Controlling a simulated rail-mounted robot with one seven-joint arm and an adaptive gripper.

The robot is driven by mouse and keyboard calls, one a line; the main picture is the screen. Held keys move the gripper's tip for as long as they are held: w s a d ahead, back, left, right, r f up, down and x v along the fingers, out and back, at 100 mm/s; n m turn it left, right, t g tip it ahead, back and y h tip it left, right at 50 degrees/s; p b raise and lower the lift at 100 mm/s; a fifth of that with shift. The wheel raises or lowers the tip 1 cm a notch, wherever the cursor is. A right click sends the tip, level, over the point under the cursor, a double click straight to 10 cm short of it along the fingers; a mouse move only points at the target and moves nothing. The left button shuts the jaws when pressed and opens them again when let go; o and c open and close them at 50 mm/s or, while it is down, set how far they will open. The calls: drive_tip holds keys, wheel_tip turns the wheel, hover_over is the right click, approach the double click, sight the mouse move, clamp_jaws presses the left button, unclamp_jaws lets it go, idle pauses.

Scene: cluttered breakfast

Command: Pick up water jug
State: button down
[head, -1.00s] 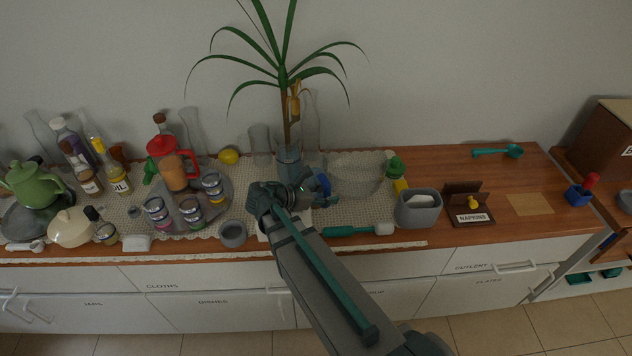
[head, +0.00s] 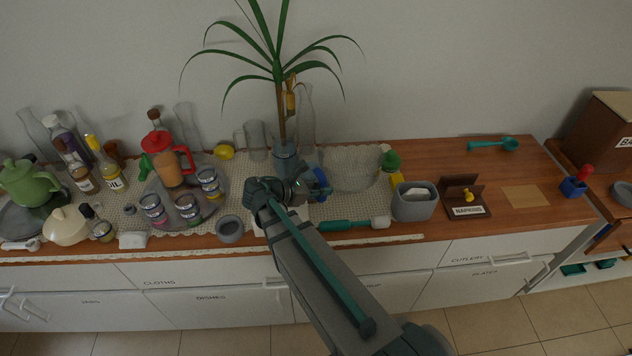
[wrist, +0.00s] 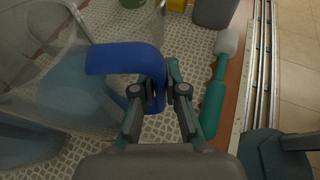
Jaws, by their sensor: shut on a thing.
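The water jug is a clear, see-through jug with a blue handle. Its body (wrist: 58,78) fills the left of the wrist view, and its blue handle (wrist: 120,58) curves across toward the middle. In the head view the blue handle (head: 321,182) shows just right of my wrist, while my arm hides most of the jug. My gripper (wrist: 158,92) is shut on the handle, with a finger on each side. The jug looks upright, at or near the lace runner (wrist: 105,148); I cannot tell whether it touches it.
A potted plant (head: 287,158) stands right behind the jug. A clear bowl (head: 352,170), a teal-handled brush (head: 345,224) and a grey container (head: 414,203) are to the right. A grey cup (head: 229,229) and a tray of jars are left. The wooden counter at far right is mostly free.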

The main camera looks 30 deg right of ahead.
drive_tip(key=shift+r, duration=0.15)
wheel_tip(320, 180, up, 18)
drive_tip(key=b, duration=0.3)
idle(0.4)
idle(0.4)
